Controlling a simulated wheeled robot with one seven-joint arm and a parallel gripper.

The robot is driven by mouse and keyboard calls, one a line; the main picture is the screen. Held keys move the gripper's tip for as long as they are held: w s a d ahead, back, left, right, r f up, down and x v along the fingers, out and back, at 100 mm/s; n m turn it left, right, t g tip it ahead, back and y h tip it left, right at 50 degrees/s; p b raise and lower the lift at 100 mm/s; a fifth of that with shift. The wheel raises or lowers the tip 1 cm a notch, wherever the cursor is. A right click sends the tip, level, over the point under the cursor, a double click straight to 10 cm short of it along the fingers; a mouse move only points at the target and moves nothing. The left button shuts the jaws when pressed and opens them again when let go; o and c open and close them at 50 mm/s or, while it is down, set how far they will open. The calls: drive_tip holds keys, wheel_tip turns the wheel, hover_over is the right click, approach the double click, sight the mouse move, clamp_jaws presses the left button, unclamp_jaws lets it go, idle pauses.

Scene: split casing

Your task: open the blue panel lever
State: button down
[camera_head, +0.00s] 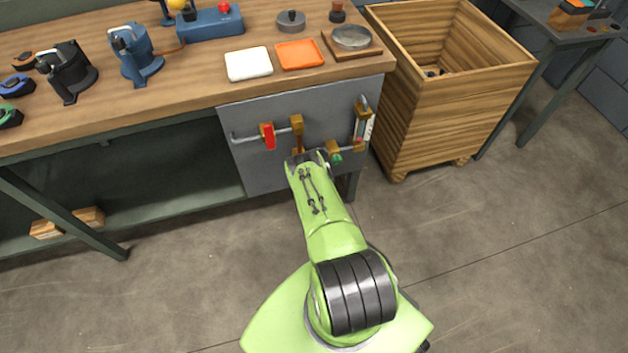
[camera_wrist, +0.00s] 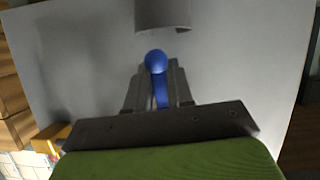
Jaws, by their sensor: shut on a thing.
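The blue lever (camera_wrist: 155,62) shows in the wrist view as a round blue knob on a short blue stem. My gripper (camera_wrist: 157,85) is shut on it, with a grey finger on each side of the stem and the knob standing out past them. In the head view my gripper (camera_head: 306,157) is at the front of the grey panel (camera_head: 250,165), below its middle; the blue lever is hidden there behind my gripper and arm.
The panel also carries a red handle (camera_head: 268,137), a green knob (camera_head: 337,158) and a white-faced part (camera_head: 369,129). A curved grey part (camera_wrist: 163,14) is just beyond the blue knob. A wooden crate (camera_head: 480,85) stands right of the bench (camera_head: 190,92). The floor in front is clear.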

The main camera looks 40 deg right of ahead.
drive_tip(key=shift+a+m+y, duration=0.2)
drive_tip(key=shift+m+y, duration=0.2)
drive_tip(key=shift+w, duration=0.1)
drive_tip(key=c, duration=1.1)
unclamp_jaws()
